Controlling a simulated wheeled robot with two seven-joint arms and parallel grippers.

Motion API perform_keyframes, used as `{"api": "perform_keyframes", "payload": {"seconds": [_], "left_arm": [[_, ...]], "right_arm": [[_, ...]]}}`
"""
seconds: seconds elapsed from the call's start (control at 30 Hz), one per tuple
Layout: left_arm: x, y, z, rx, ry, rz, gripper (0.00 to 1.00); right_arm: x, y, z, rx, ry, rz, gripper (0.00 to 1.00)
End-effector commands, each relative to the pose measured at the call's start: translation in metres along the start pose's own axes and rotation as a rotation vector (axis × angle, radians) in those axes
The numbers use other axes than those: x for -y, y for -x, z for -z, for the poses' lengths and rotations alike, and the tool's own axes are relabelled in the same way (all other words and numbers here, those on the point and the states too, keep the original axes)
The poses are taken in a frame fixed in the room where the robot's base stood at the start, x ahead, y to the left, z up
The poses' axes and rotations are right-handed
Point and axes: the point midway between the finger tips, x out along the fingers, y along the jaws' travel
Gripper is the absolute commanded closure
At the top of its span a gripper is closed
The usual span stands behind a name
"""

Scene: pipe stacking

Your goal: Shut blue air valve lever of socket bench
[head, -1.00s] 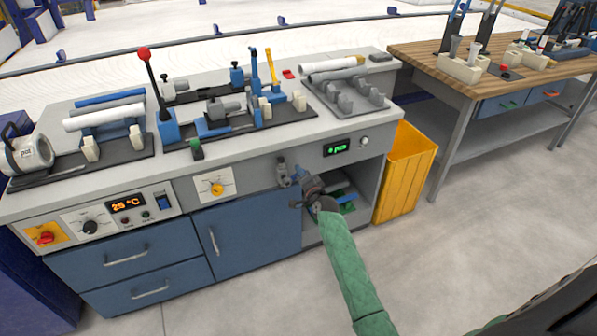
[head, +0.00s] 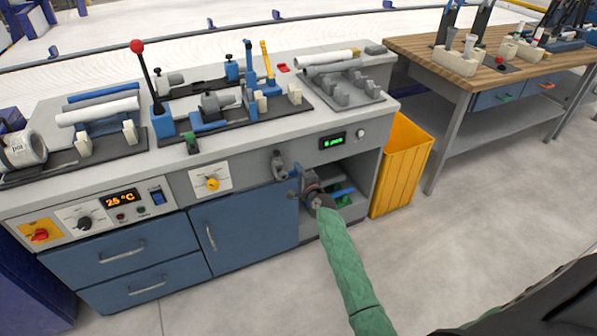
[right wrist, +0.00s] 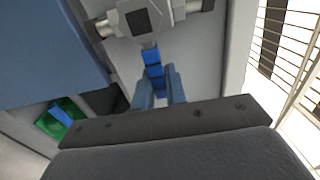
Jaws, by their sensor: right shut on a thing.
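The valve's grey body (right wrist: 137,17) also shows at the top of the right wrist view. Its blue lever (right wrist: 152,57) sticks out from the body toward my right gripper (right wrist: 157,90). The two fingers are shut on the lever's outer part. In the head view my right gripper (head: 299,177) is small beside the valve, and the lever is hard to tell from the fingers. My left gripper is not in view.
An open shelf bay (head: 345,196) with blue and green items lies behind my right wrist. A yellow bin (head: 400,165) stands right of the bench. A green display (head: 333,140) sits above the bay. A wooden-topped table (head: 490,75) stands further right. The floor in front is clear.

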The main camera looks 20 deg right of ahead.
Motion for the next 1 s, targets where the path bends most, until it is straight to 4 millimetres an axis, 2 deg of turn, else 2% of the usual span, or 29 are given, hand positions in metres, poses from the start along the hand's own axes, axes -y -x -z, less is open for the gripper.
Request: {"api": "perform_keyframes", "payload": {"seconds": [0.23, 0.27, 0.37, 0.73, 1.0], "left_arm": [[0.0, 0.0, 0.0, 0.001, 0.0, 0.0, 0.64], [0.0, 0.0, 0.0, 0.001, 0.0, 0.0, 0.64], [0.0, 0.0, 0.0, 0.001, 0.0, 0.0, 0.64], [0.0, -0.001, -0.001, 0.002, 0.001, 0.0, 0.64], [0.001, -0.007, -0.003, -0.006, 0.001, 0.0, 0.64]], "right_arm": [[-0.002, 0.001, 0.0, 0.0, -0.003, -0.003, 1.0], [-0.002, 0.001, 0.0, 0.0, -0.002, -0.003, 0.82], [-0.002, 0.001, 0.0, 0.0, -0.002, -0.003, 0.65], [-0.001, 0.005, 0.0, 0.0, -0.001, -0.001, 0.65], [-0.002, 0.04, 0.0, 0.0, -0.001, -0.001, 0.65]]}}
